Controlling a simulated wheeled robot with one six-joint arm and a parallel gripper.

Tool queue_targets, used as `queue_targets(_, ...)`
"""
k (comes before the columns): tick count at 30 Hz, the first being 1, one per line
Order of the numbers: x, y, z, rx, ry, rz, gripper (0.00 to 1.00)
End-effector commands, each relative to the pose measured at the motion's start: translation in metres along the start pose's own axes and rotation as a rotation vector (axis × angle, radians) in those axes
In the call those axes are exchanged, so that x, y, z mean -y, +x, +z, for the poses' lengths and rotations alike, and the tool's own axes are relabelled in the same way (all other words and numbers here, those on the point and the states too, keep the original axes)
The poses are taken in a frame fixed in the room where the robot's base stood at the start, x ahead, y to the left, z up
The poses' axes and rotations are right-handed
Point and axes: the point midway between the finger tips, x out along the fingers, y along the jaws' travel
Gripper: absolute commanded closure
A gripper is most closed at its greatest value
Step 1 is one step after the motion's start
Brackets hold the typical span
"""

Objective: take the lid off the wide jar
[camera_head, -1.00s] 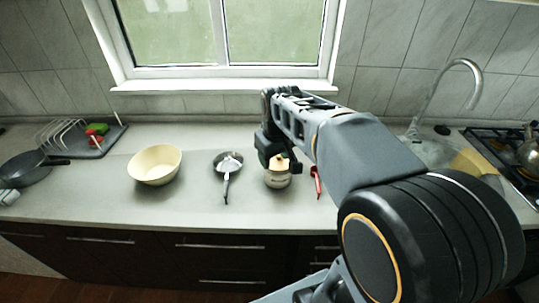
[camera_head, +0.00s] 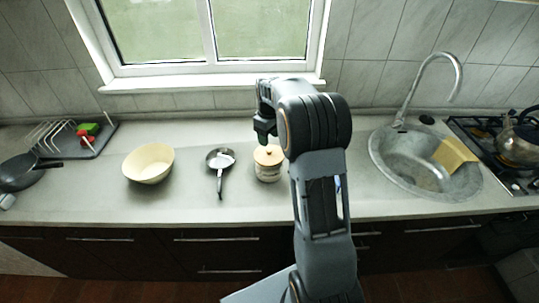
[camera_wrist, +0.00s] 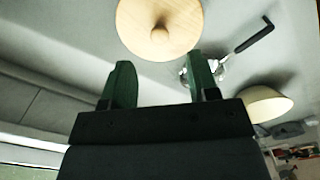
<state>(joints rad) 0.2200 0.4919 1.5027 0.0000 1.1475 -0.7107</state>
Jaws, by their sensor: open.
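The wide jar (camera_head: 268,173) is a cream pot standing upright on the counter. Its round wooden lid (camera_head: 268,154) with a small knob is on top of it. In the wrist view the lid (camera_wrist: 160,22) shows from above at the top edge, with its knob toward me. My gripper (camera_head: 264,137) is behind the jar, toward the window, in the head view. In the wrist view my gripper (camera_wrist: 160,78) has its two green fingers spread apart with nothing between them. The fingers point toward the lid and look apart from it.
A small pan (camera_head: 221,159) and a cream bowl (camera_head: 148,163) stand left of the jar. A dish rack (camera_head: 75,138) is farther left. The sink (camera_head: 425,165) with a tall faucet lies right of my arm. The window sill (camera_head: 215,100) is behind.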

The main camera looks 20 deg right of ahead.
Motion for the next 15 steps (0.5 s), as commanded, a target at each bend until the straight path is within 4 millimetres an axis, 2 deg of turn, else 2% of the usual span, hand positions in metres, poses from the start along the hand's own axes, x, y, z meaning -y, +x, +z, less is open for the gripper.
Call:
queue_targets(8,0.000,0.017,0.001,0.001,0.001,-0.001,0.46)
queue_targets(15,0.000,0.047,0.002,0.002,0.001,-0.002,0.46)
